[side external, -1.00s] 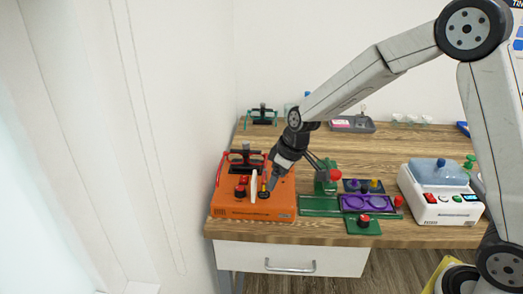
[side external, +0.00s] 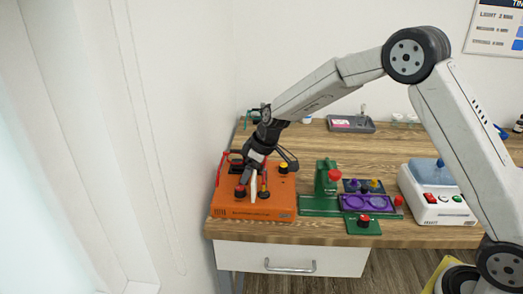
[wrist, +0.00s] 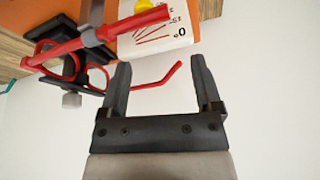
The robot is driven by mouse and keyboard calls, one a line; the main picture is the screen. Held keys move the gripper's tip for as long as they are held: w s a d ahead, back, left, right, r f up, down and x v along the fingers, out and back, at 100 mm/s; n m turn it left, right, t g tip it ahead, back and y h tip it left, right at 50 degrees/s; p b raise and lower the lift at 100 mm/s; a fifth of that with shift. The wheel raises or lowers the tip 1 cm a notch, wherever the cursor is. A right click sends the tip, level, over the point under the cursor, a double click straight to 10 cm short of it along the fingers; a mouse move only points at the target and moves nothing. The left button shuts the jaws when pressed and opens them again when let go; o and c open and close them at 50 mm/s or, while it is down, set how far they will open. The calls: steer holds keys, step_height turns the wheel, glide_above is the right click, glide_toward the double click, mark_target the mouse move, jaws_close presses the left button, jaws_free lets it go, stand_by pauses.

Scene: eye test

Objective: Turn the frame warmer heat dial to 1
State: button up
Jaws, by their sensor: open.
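The frame warmer is an orange box (side external: 253,208) at the left of the table in the side view. On its top are a black-and-red knob (side external: 240,191), a black-and-yellow knob (side external: 283,168) and a slim yellow-and-black part (side external: 263,193) beside an upright white panel (side external: 253,188). My gripper (side external: 246,177) is over the left part of the box. Ahead is a white card (wrist: 150,38) with a yellow piece (wrist: 146,5), red lines and a "0". The dial's setting cannot be read.
A red bar (wrist: 100,37) with black clamps crosses near my left finger in the wrist view; a bent red rod (wrist: 160,82) is close by. Right of the box stand a green press (side external: 326,178), a purple plate (side external: 366,202) and a white machine (side external: 436,197). The wall is close left.

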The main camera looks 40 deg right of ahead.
mark_target(240, 188)
steer(key=shift+x, duration=3.35)
jaws_close()
